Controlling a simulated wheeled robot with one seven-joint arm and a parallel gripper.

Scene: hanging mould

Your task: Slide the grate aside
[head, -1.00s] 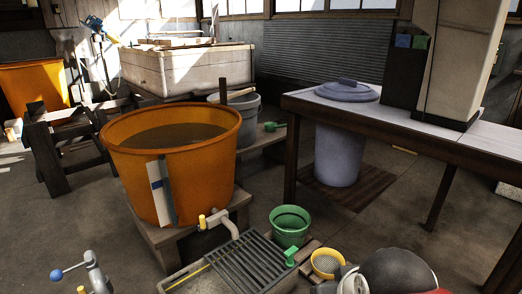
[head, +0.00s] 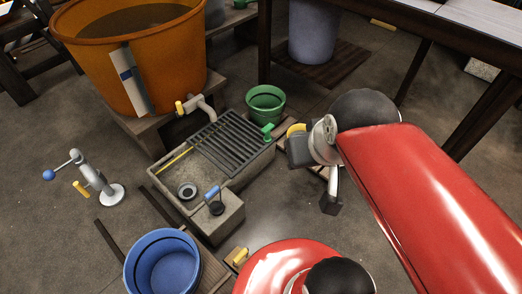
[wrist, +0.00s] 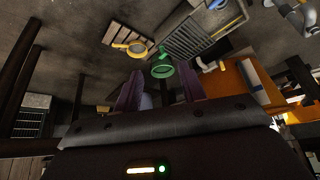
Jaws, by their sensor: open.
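The grate (head: 232,143) is a dark slatted panel lying over the far right part of a stone trough (head: 165,185). A green handle (head: 267,131) sits at its right edge. The near left part of the trough is uncovered and shows a round drain (head: 187,190) and a yellow strip. In the wrist view the grate (wrist: 195,38) is at the top, beyond my gripper (wrist: 159,73). My gripper is open, its two purplish fingers apart with nothing held. In the head view my arm's end is right of the trough, apart from the grate.
A green bucket (head: 265,103) stands behind the grate, and a yellow sieve (wrist: 132,47) lies near it. The orange tub's tap (head: 193,105) overhangs the trough's far side. A blue bucket (head: 162,262) and a lever stand (head: 95,180) are in front and left. A table stands at right.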

